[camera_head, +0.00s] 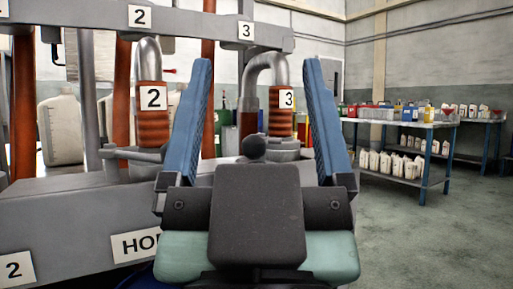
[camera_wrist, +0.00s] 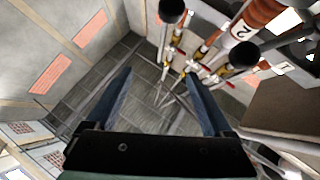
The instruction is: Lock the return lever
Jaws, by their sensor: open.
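My gripper (camera_head: 257,75) is open, its two blue fingers pointing up and spread apart with nothing held between them. In the head view a dark round knob (camera_head: 253,148) shows between the fingers, in front of the base of pipe 3. Whether it is the return lever's knob is not clear. In the wrist view the open fingers (camera_wrist: 160,78) point toward the floor and pipework. Two black round ends show there, one at the top (camera_wrist: 172,10) and one to the right (camera_wrist: 243,53), both apart from the fingers. No label marks the return lever.
Pipe 2 (camera_head: 152,112) with a grey clamp arm (camera_head: 130,153) and pipe 3 (camera_head: 280,110) stand on the grey housing (camera_head: 80,215). A grey beam (camera_head: 190,22) runs above. Tables with bottles (camera_head: 405,122) stand at the right. The floor (camera_head: 440,240) there is clear.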

